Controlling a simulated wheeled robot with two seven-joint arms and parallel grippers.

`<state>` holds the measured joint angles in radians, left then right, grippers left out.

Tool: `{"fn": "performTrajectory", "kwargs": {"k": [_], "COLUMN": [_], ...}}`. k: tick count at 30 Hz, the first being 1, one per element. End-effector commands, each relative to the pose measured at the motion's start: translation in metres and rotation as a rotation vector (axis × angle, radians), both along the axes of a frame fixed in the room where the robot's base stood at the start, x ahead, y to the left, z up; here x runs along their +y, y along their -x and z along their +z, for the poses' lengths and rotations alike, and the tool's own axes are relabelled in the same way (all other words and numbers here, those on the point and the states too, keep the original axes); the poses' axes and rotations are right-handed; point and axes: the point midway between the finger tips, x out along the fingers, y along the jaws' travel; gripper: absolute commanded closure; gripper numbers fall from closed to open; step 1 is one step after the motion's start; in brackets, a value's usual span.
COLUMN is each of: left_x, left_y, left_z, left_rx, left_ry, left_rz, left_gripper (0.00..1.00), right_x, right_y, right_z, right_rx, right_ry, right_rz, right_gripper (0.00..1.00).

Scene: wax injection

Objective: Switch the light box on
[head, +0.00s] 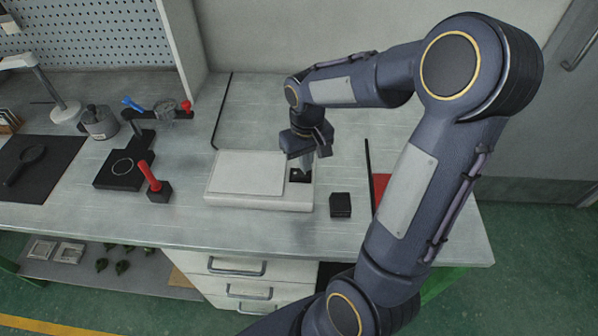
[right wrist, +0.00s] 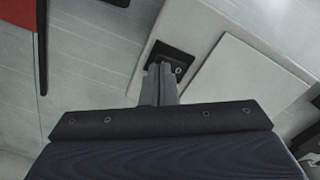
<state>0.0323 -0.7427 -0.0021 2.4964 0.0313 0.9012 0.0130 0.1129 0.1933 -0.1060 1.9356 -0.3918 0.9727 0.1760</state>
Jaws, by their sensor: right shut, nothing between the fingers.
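The light box (head: 262,202) is a low white box on the bench, with a pale, unlit-looking panel (head: 245,172) on top. A small black switch plate (head: 297,176) sits at its right end. My right gripper (head: 306,168) is shut and empty, pointing down over the switch plate. In the right wrist view the shut fingers (right wrist: 160,80) overlap the black plate (right wrist: 181,62), and part of the switch is hidden behind them. I cannot tell whether the fingertips touch it. The panel (right wrist: 250,75) also shows there. My left gripper is not in view.
A small black block (head: 340,205) stands right of the light box. A red mat (head: 381,187) lies partly behind my right arm. Left are a red-handled tool (head: 150,176), a black stand (head: 122,172), a metal pot (head: 99,123) and a magnifier on a dark mat (head: 62,150).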

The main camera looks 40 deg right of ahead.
Motion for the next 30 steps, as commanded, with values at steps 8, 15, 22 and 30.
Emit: {"fn": "performTrajectory", "kwargs": {"k": [8, 15, 22, 30], "left_x": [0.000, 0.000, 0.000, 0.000], "left_y": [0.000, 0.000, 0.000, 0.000], "left_z": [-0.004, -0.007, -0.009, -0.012], "left_rx": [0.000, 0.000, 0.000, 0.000], "left_ry": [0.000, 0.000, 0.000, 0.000], "left_rz": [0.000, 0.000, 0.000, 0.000], "left_gripper": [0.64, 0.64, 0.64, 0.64], "right_x": [0.000, 0.000, 0.000, 0.000], "right_y": [0.000, 0.000, 0.000, 0.000], "right_z": [-0.005, -0.009, -0.012, -0.016], "right_rx": [0.001, 0.001, 0.001, 0.001], "right_ry": [0.000, 0.000, 0.000, 0.000], "right_rz": [0.000, 0.000, 0.000, 0.000], "right_gripper": [1.00, 1.00, 1.00, 1.00]}}
